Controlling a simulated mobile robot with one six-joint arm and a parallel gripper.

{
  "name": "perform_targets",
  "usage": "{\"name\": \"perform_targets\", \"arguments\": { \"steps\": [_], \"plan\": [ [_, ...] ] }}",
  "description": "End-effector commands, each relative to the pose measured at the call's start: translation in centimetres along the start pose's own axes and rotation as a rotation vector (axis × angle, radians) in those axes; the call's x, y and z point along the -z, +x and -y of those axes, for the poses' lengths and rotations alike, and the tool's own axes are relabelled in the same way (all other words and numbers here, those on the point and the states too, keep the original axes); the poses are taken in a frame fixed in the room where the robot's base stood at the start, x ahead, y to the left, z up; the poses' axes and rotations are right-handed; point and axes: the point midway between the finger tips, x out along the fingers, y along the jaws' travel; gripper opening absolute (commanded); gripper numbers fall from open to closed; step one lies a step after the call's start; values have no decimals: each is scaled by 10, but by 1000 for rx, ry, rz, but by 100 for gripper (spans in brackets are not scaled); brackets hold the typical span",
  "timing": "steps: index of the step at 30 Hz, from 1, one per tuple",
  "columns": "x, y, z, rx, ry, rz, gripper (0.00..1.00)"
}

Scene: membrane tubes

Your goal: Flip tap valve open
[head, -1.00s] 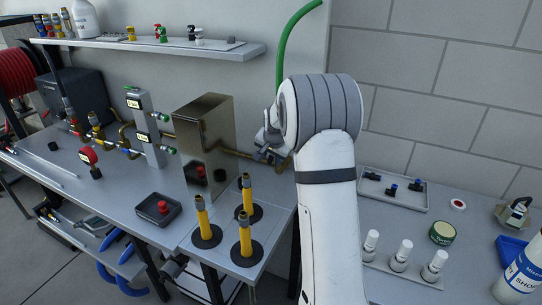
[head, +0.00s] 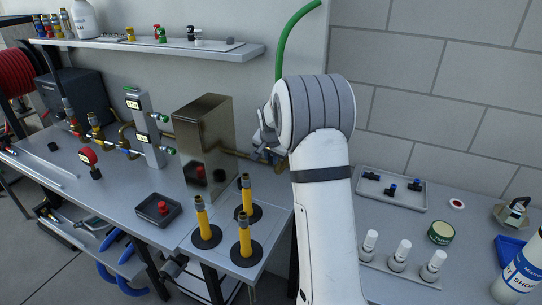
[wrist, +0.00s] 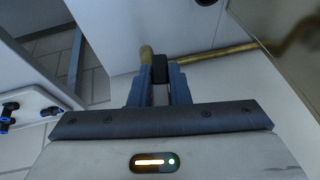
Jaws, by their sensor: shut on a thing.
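A brass pipe (head: 236,154) runs right from the metal box to the tap, which is mostly hidden behind my arm and gripper. The pipe also crosses the top of the wrist view (wrist: 205,58). In the wrist view, a dark tap handle (wrist: 160,68) stands between my two blue-grey fingers, in front of the pipe. My gripper (wrist: 160,90) is shut on this handle. In the head view, my gripper (head: 264,146) is at the pipe's right end, partly covered by my wrist. The handle's exact angle cannot be told.
The metal box (head: 205,140) stands just left of my gripper. A green hose (head: 290,35) rises behind my wrist. Yellow upright tubes (head: 245,236) stand at the bench front. A tray of black fittings (head: 393,188) and several white bottles (head: 401,254) are on the right.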

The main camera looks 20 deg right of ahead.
Motion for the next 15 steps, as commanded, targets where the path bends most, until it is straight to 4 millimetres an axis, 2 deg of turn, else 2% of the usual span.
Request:
{"name": "perform_targets", "arguments": {
  "steps": [7,15],
  "plan": [
    [-1,2,-2,-155,-67,-1,0],
    [-1,0,-4,-195,-80,0,0]
  ]
}}
